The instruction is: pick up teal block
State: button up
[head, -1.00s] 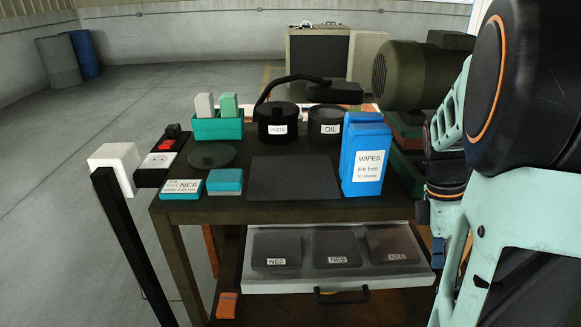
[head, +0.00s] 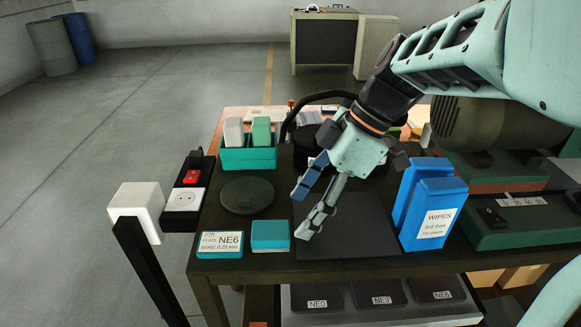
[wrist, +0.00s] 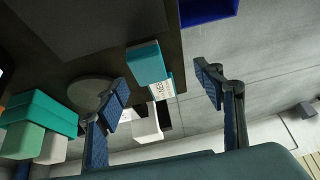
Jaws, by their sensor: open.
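The teal block (head: 270,236) lies on the dark bench top near its front edge, just right of the NE6 job plate box (head: 221,241). My gripper (head: 303,212) is over the bench, its fingers pointing down, a little right of and behind the teal block in the head view. My gripper is open and empty. In the wrist view the teal block (wrist: 145,61) shows between the two spread fingers (wrist: 160,82), apart from both. The job plate box is partly visible past it.
A dark mat (head: 345,235) lies right of the block, with blue wipes boxes (head: 432,215) beyond. A round dark disc (head: 247,195) and a teal holder (head: 248,158) with upright pieces stand behind. An open drawer (head: 380,307) is below.

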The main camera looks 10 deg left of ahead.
aim_at(271, 229)
jog(key=shift+t, duration=0.3)
jog(key=a+f, duration=0.4)
jog(key=f, duration=0.1)
jog(key=w+a+f, duration=0.1)
jog(key=a+f, duration=0.1)
jog(key=f, duration=0.1)
jog(key=shift+a, duration=0.3)
jog(key=c, duration=1.3)
